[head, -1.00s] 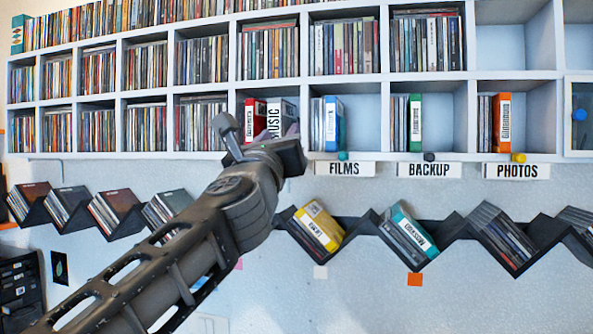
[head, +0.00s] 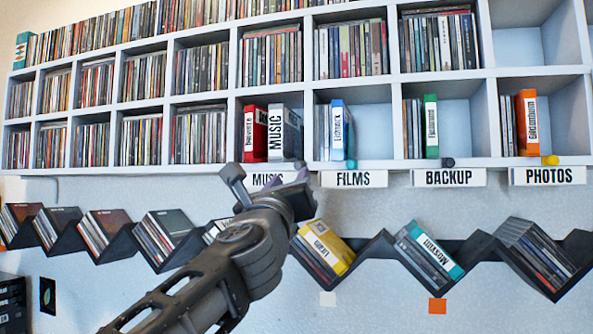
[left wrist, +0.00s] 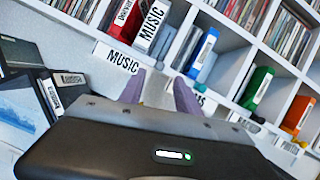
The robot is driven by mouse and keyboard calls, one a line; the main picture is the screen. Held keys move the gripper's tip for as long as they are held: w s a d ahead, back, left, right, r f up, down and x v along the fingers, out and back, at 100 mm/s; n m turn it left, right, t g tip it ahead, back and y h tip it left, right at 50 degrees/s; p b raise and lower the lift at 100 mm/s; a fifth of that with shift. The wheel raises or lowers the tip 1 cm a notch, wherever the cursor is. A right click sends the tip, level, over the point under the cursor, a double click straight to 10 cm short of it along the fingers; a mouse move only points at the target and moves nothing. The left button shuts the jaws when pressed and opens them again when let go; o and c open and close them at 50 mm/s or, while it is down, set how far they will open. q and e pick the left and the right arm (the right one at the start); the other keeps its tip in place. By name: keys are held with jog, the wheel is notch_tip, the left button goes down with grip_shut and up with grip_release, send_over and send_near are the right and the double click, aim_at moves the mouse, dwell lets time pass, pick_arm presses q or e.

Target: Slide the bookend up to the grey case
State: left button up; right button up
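A grey case (head: 285,133) lettered MUSIC stands upright in the MUSIC compartment, right beside a red case (head: 254,134). The grey case also shows in the left wrist view (left wrist: 152,24). Small coloured knobs sit at the front of the other compartments: teal (head: 351,164), dark (head: 448,162) and yellow (head: 550,160). My left gripper (head: 268,186) is open and empty, in front of and just below the MUSIC compartment. Its two fingers (left wrist: 159,92) stand apart in the left wrist view. My right gripper is out of view.
Label plates for MUSIC, FILMS (head: 354,179), BACKUP (head: 449,177) and PHOTOS (head: 547,176) hang along the shelf's lower edge. A zigzag rack (head: 380,243) with tilted cases, including a yellow one (head: 325,248), runs below. The compartments right of FILMS have free room.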

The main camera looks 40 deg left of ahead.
aim_at(297, 165)
pick_arm(q)
jog(key=p+x, duration=0.3)
jog(key=x, duration=0.4)
jog(key=shift+w+a, duration=0.15)
jog(key=shift+c, duration=0.5)
grip_shut()
dwell(0.8)
